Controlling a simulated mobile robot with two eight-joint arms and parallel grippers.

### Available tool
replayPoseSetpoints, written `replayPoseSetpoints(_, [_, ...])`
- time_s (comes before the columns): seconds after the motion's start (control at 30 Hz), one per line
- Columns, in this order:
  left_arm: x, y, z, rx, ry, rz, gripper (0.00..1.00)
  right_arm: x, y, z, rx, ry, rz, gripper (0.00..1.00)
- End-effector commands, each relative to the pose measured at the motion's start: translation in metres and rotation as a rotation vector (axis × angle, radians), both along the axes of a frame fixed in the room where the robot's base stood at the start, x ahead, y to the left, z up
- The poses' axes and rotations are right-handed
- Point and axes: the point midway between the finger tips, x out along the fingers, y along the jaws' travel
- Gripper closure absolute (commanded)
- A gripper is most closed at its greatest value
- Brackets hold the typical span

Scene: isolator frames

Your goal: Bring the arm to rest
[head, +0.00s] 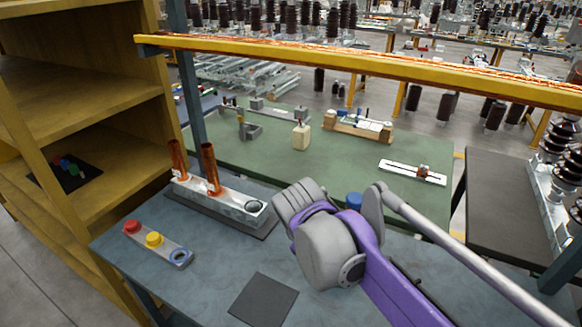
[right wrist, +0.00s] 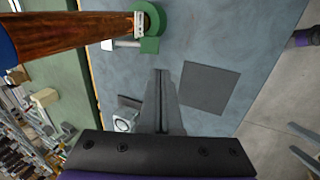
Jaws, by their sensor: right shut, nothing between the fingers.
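My right arm (head: 335,245), purple and grey, reaches in from the lower right of the head view over the blue-grey bench (head: 215,285). Its gripper is hidden behind the arm there. In the right wrist view my right gripper (right wrist: 163,75) is shut and empty, its fingers together above the bench. A brown handle (right wrist: 80,32) with a green ring (right wrist: 149,25) lies at the upper left of that view, apart from the fingertips. My left gripper is not in view.
A metal base (head: 228,203) with two copper posts stands on the bench. A red-and-yellow button plate (head: 165,248) and a dark square pad (head: 263,300) lie nearer. A yellow rail (head: 350,65) crosses behind; shelves (head: 85,100) stand left. The green table (head: 270,155) holds fixtures.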

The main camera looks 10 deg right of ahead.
Motion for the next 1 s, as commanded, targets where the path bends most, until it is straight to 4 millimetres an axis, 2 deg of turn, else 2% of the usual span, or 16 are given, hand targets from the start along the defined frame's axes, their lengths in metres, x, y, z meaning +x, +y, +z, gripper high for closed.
replayPoseSetpoints(0.07, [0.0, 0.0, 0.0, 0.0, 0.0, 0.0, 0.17, -0.003, -0.003, -0.002, 0.007, -0.004, -0.013, 1.0])
replayPoseSetpoints(0.17, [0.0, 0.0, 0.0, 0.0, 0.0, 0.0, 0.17, -0.018, -0.013, -0.011, 0.051, -0.023, -0.083, 1.0])
replayPoseSetpoints(0.27, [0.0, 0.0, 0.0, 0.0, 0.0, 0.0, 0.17, -0.047, -0.032, -0.031, 0.141, -0.063, -0.222, 1.0])
replayPoseSetpoints(0.4, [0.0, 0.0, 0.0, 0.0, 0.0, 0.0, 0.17, -0.099, -0.055, -0.07, 0.3, -0.134, -0.472, 1.0])
replayPoseSetpoints(0.5, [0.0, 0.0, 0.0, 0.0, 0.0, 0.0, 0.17, -0.13, -0.066, -0.098, 0.404, -0.183, -0.632, 1.0])
replayPoseSetpoints(0.6, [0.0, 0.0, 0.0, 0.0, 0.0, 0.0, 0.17, -0.153, -0.071, -0.12, 0.484, -0.218, -0.756, 1.0])
replayPoseSetpoints(0.77, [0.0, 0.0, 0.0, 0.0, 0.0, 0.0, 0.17, -0.17, -0.075, -0.137, 0.549, -0.248, -0.852, 1.0])
replayPoseSetpoints(1.0, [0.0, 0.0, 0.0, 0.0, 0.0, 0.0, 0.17, -0.171, -0.075, -0.138, 0.551, -0.249, -0.857, 1.0])
